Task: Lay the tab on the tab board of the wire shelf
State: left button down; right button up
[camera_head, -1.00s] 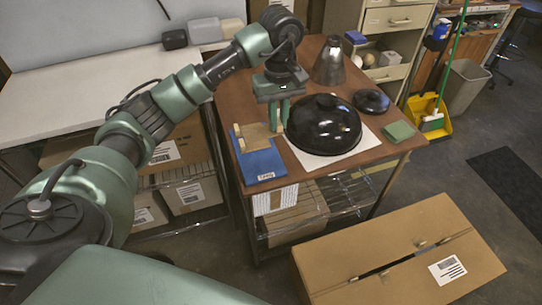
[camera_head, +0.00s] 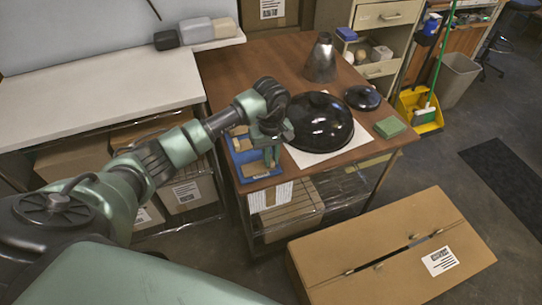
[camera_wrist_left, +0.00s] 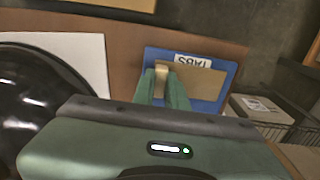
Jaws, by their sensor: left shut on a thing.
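The tab board (camera_head: 231,160) is a blue panel on the brown table's left front corner. In the left wrist view the board (camera_wrist_left: 222,97) carries an upside-down white "TABS" label. My left gripper (camera_head: 271,158) is over the board, pointing down. In the left wrist view its fingers (camera_wrist_left: 162,88) are shut on a pale upright block of the tab. The tab's flat tan plate (camera_wrist_left: 203,82) lies over the board beside the label; it also shows in the head view (camera_head: 254,169). I cannot tell whether the plate touches the board. My right gripper is not in view.
A glossy black dome (camera_head: 320,122) on a white sheet stands right of the gripper. A grey cone (camera_head: 322,60), black lid (camera_head: 362,97) and green block (camera_head: 390,127) are behind and right. Wire shelving (camera_head: 340,187) is below the tabletop. A large carton (camera_head: 375,240) stands on the floor.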

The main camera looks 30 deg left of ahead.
pick_arm(q)
jog(key=shift+f, duration=0.1)
jog(key=c, duration=1.4)
grip_release()
jog(key=shift+c, duration=0.2)
notch_tip(320, 180, up, 12)
jog(key=b, duration=0.2)
jog(key=shift+r, duration=0.2)
